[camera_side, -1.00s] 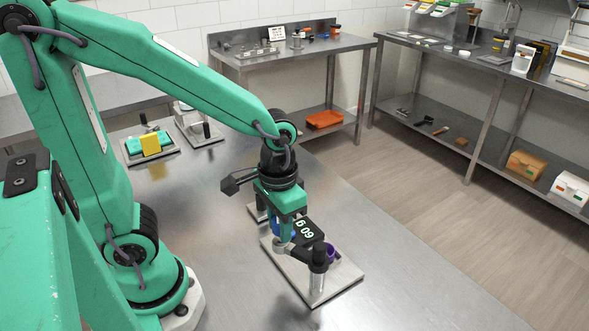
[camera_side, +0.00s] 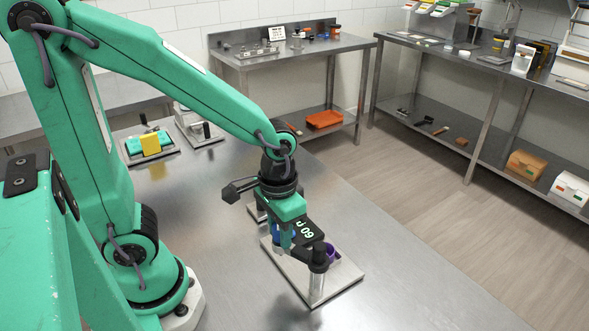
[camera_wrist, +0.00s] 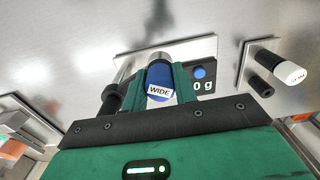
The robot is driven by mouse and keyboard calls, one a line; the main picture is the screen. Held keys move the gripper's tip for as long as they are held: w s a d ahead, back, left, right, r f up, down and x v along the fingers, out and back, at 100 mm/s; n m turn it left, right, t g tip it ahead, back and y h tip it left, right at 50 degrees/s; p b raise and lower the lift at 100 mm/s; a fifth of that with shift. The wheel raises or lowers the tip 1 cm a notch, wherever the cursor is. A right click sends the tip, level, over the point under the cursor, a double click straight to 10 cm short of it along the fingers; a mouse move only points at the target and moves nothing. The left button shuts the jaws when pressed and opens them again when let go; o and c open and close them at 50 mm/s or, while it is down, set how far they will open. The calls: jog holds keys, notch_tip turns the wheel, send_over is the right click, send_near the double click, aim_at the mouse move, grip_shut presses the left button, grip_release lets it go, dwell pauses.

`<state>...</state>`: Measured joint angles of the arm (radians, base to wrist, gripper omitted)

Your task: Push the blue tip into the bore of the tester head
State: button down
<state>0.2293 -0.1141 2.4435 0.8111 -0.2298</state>
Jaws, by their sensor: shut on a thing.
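The blue tip (camera_wrist: 159,76) carries a label reading WIDE and sits between the green fingers of my gripper (camera_wrist: 162,88) in the wrist view. My gripper is shut on it. A grey metal cylinder shows just beyond the tip; whether they touch is unclear. In the side view, my gripper (camera_side: 284,240) is low beside the tester, with a little of the blue showing. The tester's black head with its readout (camera_side: 312,231) is just right of the fingers, above a metal post (camera_side: 317,285). The readout shows 0 g in the wrist view (camera_wrist: 204,86). The bore is hidden.
The tester's metal base plate (camera_side: 345,287) lies on the steel table, with a purple part (camera_side: 331,254) behind the post. A second plate in the wrist view carries a white-capped cylinder (camera_wrist: 289,73). A yellow and green item (camera_side: 150,145) stands farther back. The table's front is clear.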

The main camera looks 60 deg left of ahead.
jog(key=shift+f, duration=0.1)
dwell(0.3)
jog(key=c, duration=1)
grip_release()
jog(key=shift+c, duration=0.2)
jog(key=shift+w, duration=0.1)
jog(key=shift+r, duration=3.9)
jog(key=shift+a+r, duration=0.1)
jog(key=s+a+r+t, duration=0.2)
jog(key=a+r+t, duration=0.3)
jog(key=shift+s+a+r+t, duration=0.2)
jog(key=shift+s+a+t, duration=0.1)
jog(key=shift+s, duration=0.1)
